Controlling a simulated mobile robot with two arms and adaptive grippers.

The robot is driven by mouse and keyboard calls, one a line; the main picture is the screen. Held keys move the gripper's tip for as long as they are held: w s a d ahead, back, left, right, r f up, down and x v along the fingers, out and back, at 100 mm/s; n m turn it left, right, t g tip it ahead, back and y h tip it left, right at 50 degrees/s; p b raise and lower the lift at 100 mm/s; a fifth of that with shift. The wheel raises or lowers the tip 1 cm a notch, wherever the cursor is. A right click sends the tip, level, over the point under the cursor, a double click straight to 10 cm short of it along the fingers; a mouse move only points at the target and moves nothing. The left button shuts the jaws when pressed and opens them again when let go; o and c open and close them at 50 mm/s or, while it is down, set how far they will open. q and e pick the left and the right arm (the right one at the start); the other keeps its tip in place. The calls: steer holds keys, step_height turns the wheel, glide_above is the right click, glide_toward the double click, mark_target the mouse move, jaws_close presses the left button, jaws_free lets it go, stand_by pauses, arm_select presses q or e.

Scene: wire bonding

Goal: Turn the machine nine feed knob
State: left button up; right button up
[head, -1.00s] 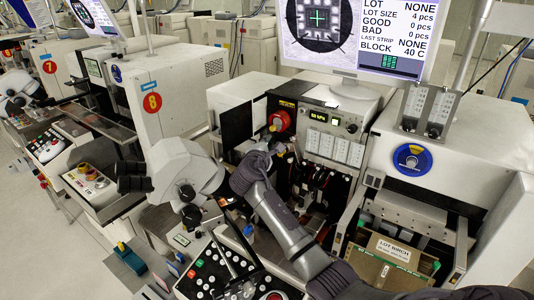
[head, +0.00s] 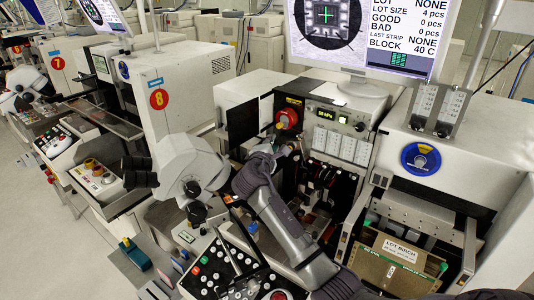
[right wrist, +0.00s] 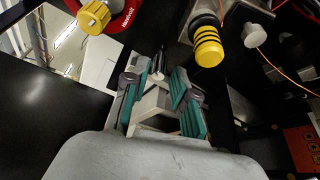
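I cannot tell for sure which part is the feed knob. My right gripper (head: 276,150) is at the machine's open front, below a red round part (head: 287,118) and well left of the blue dial. In the right wrist view its teal-padded fingers (right wrist: 156,88) stand apart. A small grey cylinder (right wrist: 158,65) shows just beyond and between the tips; contact is unclear. A yellow knob (right wrist: 94,17) and a yellow-black ribbed knob (right wrist: 208,46) are ahead. My left gripper is not in view.
The white microscope (head: 188,168) stands left of my right arm. A button panel (head: 225,268) lies below, and a monitor (head: 375,35) hangs above. A tray labelled "LOT BIRCH" (head: 385,270) is at the lower right. The machine marked 8 (head: 185,85) is to the left.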

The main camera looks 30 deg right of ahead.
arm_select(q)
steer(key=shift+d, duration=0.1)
arm_select(e)
steer(key=v, duration=0.9)
steer(key=shift+s+a, duration=0.25)
steer(key=shift+r, duration=0.1)
stand_by(0.3)
